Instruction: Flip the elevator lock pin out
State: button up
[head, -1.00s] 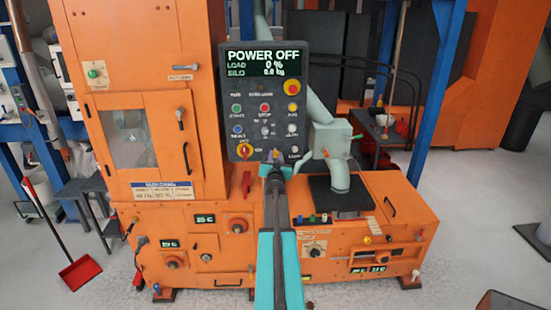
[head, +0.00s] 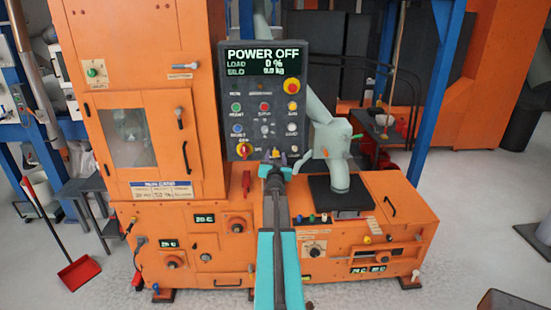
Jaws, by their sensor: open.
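The bucket elevator (head: 155,25) is the tall orange machine at left. I cannot tell for sure which small part is its lock pin. A small pin-like handle (head: 192,65) sticks out of the upper orange panel above a label, and a red lever (head: 246,182) sits below the control panel's left corner. My gripper (head: 276,163) is teal, open and seemingly empty. It is in front of the control panel's (head: 265,105) lower edge, right of the red lever and well below the pin-like handle. My arm hides part of the lower cabinet.
The panel screen (head: 264,62) reads POWER OFF. A pale green machine part (head: 335,140) stands on a black base (head: 341,196) right of my gripper. A low orange cabinet (head: 400,205) with knobs spans the right. A red dustpan (head: 79,272) lies on the floor at left.

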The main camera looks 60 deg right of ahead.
jog(key=shift+s+a, duration=0.1)
jog(key=b+v, duration=0.3)
jog(key=v, duration=1)
jog(key=shift+a+b, duration=0.25)
jog(key=shift+b, duration=0.15)
jog(key=shift+s, duration=0.1)
dwell(0.5)
